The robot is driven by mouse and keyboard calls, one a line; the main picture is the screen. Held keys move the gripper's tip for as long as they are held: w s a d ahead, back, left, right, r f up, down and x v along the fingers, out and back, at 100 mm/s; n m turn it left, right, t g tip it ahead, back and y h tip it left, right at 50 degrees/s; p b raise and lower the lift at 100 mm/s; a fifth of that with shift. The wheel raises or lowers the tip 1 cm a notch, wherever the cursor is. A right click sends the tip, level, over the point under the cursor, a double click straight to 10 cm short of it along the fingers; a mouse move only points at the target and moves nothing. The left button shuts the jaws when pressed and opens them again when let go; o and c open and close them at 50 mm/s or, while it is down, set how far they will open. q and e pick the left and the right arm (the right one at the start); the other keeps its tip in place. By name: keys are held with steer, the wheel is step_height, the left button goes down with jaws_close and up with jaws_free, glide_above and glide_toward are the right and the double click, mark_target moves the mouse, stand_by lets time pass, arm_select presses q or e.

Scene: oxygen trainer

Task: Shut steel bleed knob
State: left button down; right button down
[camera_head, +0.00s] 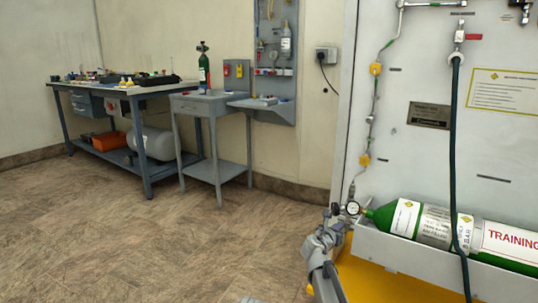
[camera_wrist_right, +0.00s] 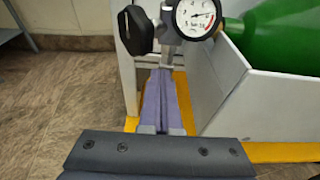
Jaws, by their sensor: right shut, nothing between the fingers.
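A regulator with a round white-faced gauge (camera_head: 353,208) sits at the valve end of a green cylinder (camera_head: 405,218). A black knob (camera_head: 336,209) is on its left side. In the right wrist view the black knob (camera_wrist_right: 138,31), the gauge (camera_wrist_right: 197,17) and a steel stem (camera_wrist_right: 170,50) between them show near the top. I cannot clearly make out a separate steel bleed knob; my fingertips may hide part of it. My right gripper (camera_wrist_right: 165,72) is shut and empty, its tips just below the steel stem. Whether they touch it is unclear. My left gripper is out of view.
The cylinder lies in a white trough (camera_head: 430,258) above a yellow base (camera_head: 375,280). A dark hose (camera_head: 454,150) hangs in front of the cylinder. A white panel (camera_head: 410,90) stands behind. The floor to the left is clear up to the grey workbenches (camera_head: 205,105).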

steer(key=shift+s+d, duration=0.2)
steer(key=shift+d, duration=0.05)
steer(key=shift+s+d, duration=0.2)
steer(key=shift+d, duration=0.1)
steer(key=shift+s+d, duration=0.2)
steer(key=shift+d, duration=0.05)
stand_by(0.5)
steer(key=v, duration=0.4)
steer(key=f+v, duration=0.1)
steer(key=v, duration=0.1)
steer(key=shift+s+p, duration=0.15)
steer(key=shift+p, duration=0.25)
stand_by(0.4)
steer(key=shift+d, duration=0.1)
